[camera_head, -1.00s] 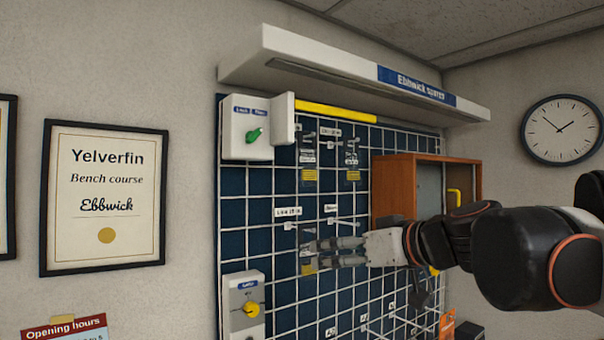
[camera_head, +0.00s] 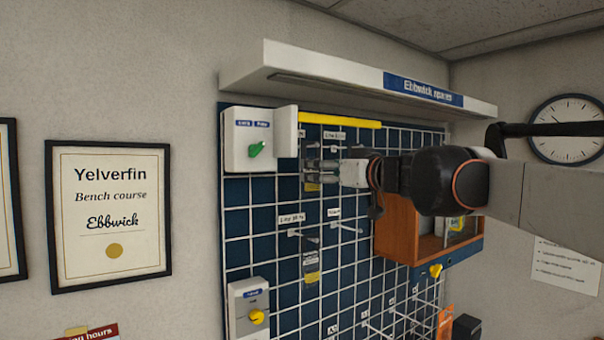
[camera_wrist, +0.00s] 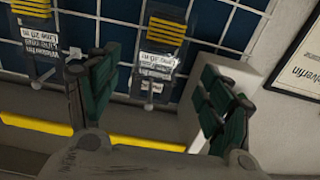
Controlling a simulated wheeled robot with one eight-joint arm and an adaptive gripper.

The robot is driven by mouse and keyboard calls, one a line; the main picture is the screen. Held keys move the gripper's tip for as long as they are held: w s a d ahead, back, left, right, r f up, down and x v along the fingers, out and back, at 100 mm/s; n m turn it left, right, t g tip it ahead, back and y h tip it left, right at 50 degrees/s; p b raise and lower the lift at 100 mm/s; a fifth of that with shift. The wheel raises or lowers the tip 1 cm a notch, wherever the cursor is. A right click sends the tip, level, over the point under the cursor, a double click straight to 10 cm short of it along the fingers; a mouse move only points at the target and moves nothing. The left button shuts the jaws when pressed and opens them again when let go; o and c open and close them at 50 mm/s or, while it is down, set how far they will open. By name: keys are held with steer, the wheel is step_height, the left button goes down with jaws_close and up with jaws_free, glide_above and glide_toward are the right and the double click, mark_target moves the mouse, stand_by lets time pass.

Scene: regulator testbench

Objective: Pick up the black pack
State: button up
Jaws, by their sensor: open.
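Dark packs with yellow-striped labels hang on the grid board. In the wrist view one pack (camera_wrist: 166,42) lies between my open fingers, with white printed labels below it, and a second pack (camera_wrist: 36,40) hangs to the left, outside the left finger. Another pack (camera_head: 311,267) hangs lower on the board. My gripper (camera_wrist: 158,95) is open and empty; whether it touches the pack is unclear.
A white box with a green knob (camera_head: 257,149) is left of my gripper. A yellow strip (camera_head: 340,120) and white shelf (camera_head: 330,72) are above. A wooden cabinet (camera_head: 396,228) is right, and a grey box with a yellow knob (camera_head: 257,317) is lower left.

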steer(key=p+x, duration=0.1)
steer(key=x, duration=0.2)
steer(key=f+x, duration=0.1)
steer(key=x, duration=0.2)
steer(key=shift+d+f+p, duration=0.1)
steer(key=shift+f+p, duration=0.05)
steer(key=shift+p, duration=0.2)
steer(key=shift+s, duration=0.1)
steer(key=c, duration=1.2)
